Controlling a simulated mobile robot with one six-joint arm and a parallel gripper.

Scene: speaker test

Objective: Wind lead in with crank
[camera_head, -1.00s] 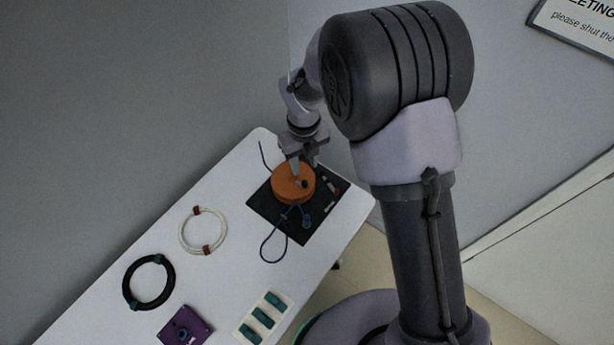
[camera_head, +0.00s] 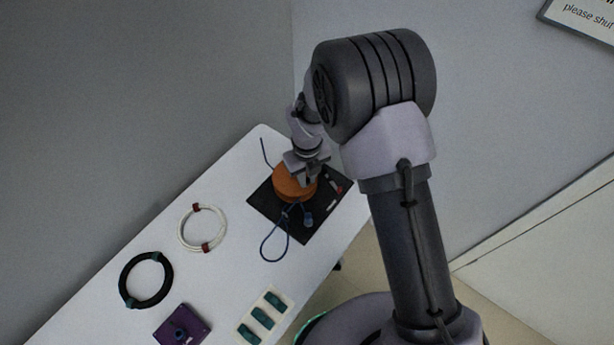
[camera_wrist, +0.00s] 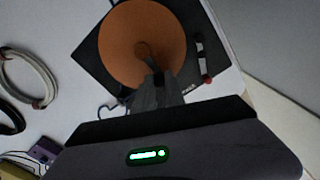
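An orange round reel (camera_head: 289,186) sits on a black base plate (camera_head: 262,206) near the far end of the white table. A blue lead (camera_head: 270,241) runs from the reel's near side, loops past the plate's edge and ends at a dark blue plug (camera_head: 307,219). My gripper (camera_head: 308,178) is down over the right part of the reel's top. The wrist view shows the orange disc (camera_wrist: 130,40) and my gripper's fingers (camera_wrist: 160,88) close together at a dark crank knob (camera_wrist: 160,76). The fingers largely hide the knob; whether they clamp it is unclear.
A white cable coil (camera_head: 181,232) with red ties, a black coil (camera_head: 123,283) with green ties, a purple box (camera_head: 199,326) and a cream strip (camera_head: 282,298) with teal parts lie on the table (camera_head: 215,270). A wall stands behind.

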